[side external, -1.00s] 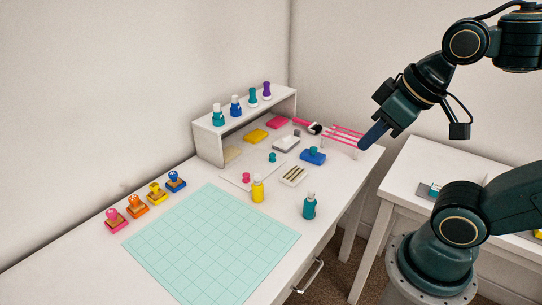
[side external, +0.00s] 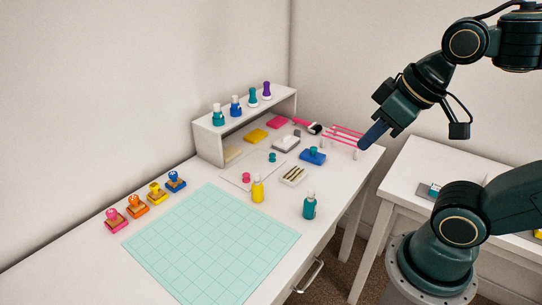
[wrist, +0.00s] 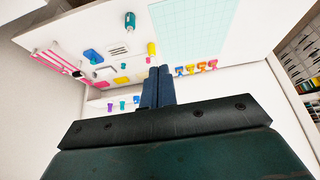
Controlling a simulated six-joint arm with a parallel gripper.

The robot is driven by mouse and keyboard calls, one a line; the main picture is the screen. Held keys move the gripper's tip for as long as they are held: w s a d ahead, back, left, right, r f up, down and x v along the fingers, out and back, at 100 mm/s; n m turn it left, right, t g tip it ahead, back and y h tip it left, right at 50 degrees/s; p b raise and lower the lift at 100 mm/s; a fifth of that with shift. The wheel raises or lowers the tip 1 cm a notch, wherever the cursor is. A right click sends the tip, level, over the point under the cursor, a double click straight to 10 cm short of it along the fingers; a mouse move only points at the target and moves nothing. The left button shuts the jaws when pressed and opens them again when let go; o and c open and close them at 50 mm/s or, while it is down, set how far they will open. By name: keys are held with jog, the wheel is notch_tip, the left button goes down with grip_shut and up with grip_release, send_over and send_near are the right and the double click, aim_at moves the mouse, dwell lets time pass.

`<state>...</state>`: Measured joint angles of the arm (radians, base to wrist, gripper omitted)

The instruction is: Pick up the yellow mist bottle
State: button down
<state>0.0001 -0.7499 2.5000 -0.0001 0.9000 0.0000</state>
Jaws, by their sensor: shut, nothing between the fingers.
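The yellow mist bottle (side external: 257,189) stands upright on the white table, just beyond the far right edge of the mint grid mat (side external: 215,240). It has a pale cap. In the wrist view the yellow bottle (wrist: 151,48) shows just above my fingertips. My gripper (side external: 365,143) is high at the right, over the table's far right end, well apart from the bottle. In the wrist view my gripper (wrist: 158,70) has its two blue fingers together, with nothing between them.
A teal bottle (side external: 309,206) stands to the right of the yellow one. A tray (side external: 293,176) and a blue stamp pad (side external: 312,156) lie behind. A white shelf (side external: 246,122) holds several bottles. Several stamps (side external: 156,193) stand at left. A pink rack (side external: 345,136) is near my gripper.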

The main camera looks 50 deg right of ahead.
jog(key=c, duration=2.2)
grip_release()
jog(key=c, duration=0.9)
grip_release()
jog(key=shift+w, duration=0.1)
